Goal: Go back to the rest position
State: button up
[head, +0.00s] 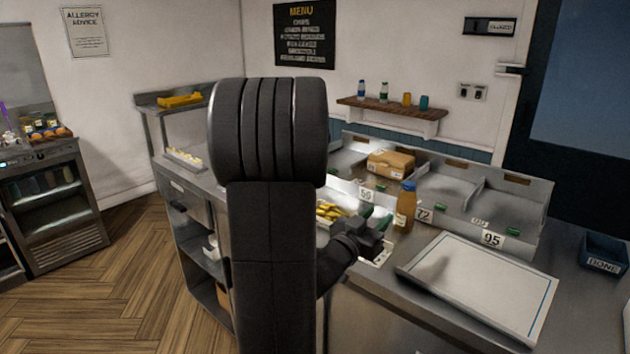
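My own arm rises large and dark in the middle of the head view and hides part of the counter behind it. My gripper (374,232) shows small and dark to the right of the arm, over the counter near a tray of yellow food (331,211). Its fingertips are too small and dark to tell whether they are open or shut. I see no object clearly held in it. A brown bottle with a blue cap (405,208) stands upright just right of the gripper.
A white board (480,284) lies at the counter's front right. Behind it are metal bins (515,239) with number tags, one holding a brown box (391,164). A blue "DONE" bin (603,254) stands far right. A glass-front fridge (50,205) is left; the wooden floor (140,275) between is clear.

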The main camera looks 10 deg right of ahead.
jog(key=p+x, duration=0.3)
jog(key=x, duration=0.9)
jog(key=shift+w+d+r, duration=0.1)
jog(key=shift+w+d, duration=0.2)
jog(key=shift+a, duration=0.1)
jog(key=shift+s+f+b, duration=0.1)
jog(key=shift+f+b, duration=0.15)
jog(key=shift+b, duration=0.15)
jog(key=b+v, duration=0.3)
jog(key=v, duration=1)
jog(key=p, duration=0.4)
send_near(407, 186)
jog(key=x, duration=0.7)
jog(key=p, duration=0.3)
jog(key=shift+r+g+y, duration=0.3)
jog(key=shift+r+y, duration=0.05)
jog(key=shift+y, duration=0.05)
